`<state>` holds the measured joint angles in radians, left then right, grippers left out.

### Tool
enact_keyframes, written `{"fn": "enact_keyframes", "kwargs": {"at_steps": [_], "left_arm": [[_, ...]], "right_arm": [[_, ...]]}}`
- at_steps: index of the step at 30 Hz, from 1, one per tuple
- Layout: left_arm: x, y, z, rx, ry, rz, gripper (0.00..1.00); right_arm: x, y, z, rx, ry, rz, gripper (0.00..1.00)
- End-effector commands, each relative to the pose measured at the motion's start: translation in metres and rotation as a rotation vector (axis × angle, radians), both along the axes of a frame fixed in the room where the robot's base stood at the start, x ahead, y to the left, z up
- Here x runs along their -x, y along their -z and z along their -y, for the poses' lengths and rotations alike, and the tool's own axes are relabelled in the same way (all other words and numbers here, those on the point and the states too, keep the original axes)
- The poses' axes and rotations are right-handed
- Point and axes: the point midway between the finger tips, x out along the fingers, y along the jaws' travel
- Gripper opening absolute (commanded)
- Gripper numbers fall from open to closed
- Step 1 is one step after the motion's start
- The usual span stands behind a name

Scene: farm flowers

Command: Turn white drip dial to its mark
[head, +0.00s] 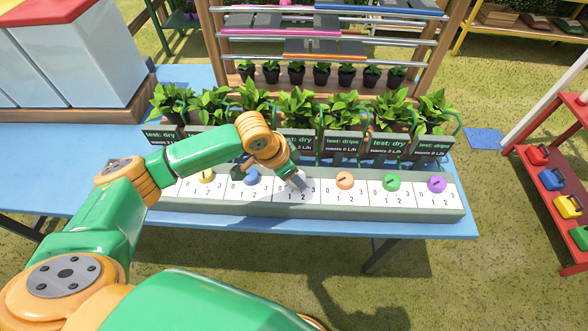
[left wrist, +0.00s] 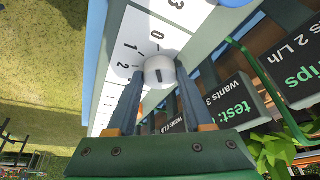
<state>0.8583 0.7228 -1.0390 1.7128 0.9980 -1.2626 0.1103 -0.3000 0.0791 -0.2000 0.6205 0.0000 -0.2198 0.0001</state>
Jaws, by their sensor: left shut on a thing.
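The white drip dial (head: 300,181) sits on the white scale strip of the long grey rail, between the blue and orange dials. My left gripper (head: 293,177) reaches down over it and partly hides it in the head view. In the left wrist view, the white dial (left wrist: 159,68) is between the two fingertips, and the gripper is shut on it. A dark pointer line shows on its face. The numbers 0, 1 and 2 show beside it; its 3 is hidden there. My right gripper is not in view.
Yellow (head: 206,176), blue (head: 251,176), orange (head: 345,181), green (head: 392,183) and purple (head: 437,184) dials share the rail. Signs and potted plants (head: 297,106) stand close behind. The blue table's front edge is clear. A red rack (head: 548,200) stands at right.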

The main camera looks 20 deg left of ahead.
Motion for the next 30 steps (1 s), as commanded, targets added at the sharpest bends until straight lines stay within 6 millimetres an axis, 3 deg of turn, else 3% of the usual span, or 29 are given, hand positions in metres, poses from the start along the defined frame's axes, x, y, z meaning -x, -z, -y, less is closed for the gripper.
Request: {"fn": "enact_keyframes", "kwargs": {"at_steps": [3,12,21,30], "left_arm": [[0.002,-0.007,0.002,0.002,-0.079,-0.006,0.00],[0.002,-0.006,0.003,0.002,-0.320,-0.006,0.00],[0.002,-0.003,0.004,0.002,-0.502,-0.003,0.00],[0.001,-0.001,0.004,0.002,-0.587,0.000,0.00]], "right_arm": [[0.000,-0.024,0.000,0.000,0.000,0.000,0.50],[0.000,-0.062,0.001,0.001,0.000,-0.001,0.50],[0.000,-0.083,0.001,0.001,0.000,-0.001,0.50],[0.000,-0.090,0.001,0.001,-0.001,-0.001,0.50]]}}
